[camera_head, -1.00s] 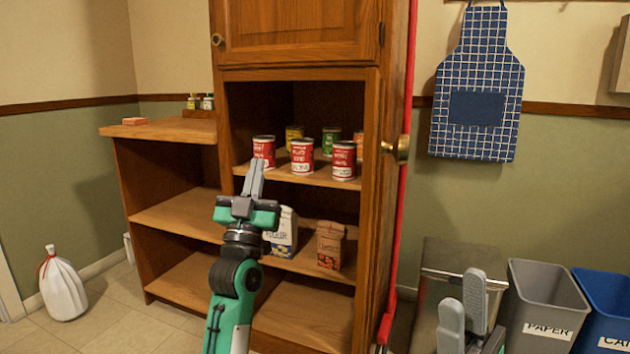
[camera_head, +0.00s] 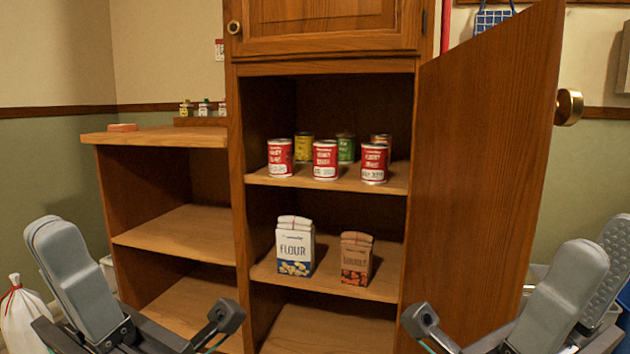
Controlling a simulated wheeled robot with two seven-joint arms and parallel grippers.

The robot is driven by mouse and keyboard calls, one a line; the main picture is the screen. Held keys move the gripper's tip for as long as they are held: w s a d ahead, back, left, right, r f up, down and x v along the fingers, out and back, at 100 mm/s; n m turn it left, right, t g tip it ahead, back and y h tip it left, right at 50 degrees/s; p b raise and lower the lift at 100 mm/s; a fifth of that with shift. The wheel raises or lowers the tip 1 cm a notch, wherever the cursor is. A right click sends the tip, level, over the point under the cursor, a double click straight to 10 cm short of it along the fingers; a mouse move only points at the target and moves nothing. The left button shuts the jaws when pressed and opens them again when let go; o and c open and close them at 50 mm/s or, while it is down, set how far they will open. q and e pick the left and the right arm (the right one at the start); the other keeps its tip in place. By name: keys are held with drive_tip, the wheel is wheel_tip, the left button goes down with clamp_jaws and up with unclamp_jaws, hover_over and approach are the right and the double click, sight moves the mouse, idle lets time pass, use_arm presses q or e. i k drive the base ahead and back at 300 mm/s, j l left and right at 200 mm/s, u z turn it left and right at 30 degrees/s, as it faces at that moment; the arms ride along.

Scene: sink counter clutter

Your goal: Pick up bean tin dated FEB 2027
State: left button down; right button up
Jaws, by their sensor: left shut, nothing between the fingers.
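Three red bean tins stand upright in a front row on the cabinet's upper shelf: left tin (camera_head: 280,157), middle tin (camera_head: 325,160) and right tin (camera_head: 374,163). Their white labels carry small print, and I cannot read any date. My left gripper (camera_head: 48,230) is at the lower left, shut and empty, well in front of the cabinet and away from the tins. My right gripper (camera_head: 604,240) is at the lower right, its two grey fingers apart and nothing seen between them. It is in front of the open cabinet door (camera_head: 480,180).
Open shelving (camera_head: 185,235) adjoins the cabinet's left side.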

sight(281, 151)
drive_tip(key=i+j+z, duration=0.1)
drive_tip(key=j, duration=0.25)
drive_tip(key=i+j+z, duration=0.1)
drive_tip(key=j, duration=0.3)
drive_tip(key=i+j+z, duration=0.1)
drive_tip(key=i+j, duration=0.15)
drive_tip(key=i+j+z, duration=0.1)
drive_tip(key=j, duration=0.4)
drive_tip(key=i+j+z, duration=0.1)
drive_tip(key=j, duration=0.3)
drive_tip(key=l, duration=0.7)
drive_tip(key=j, duration=0.7)
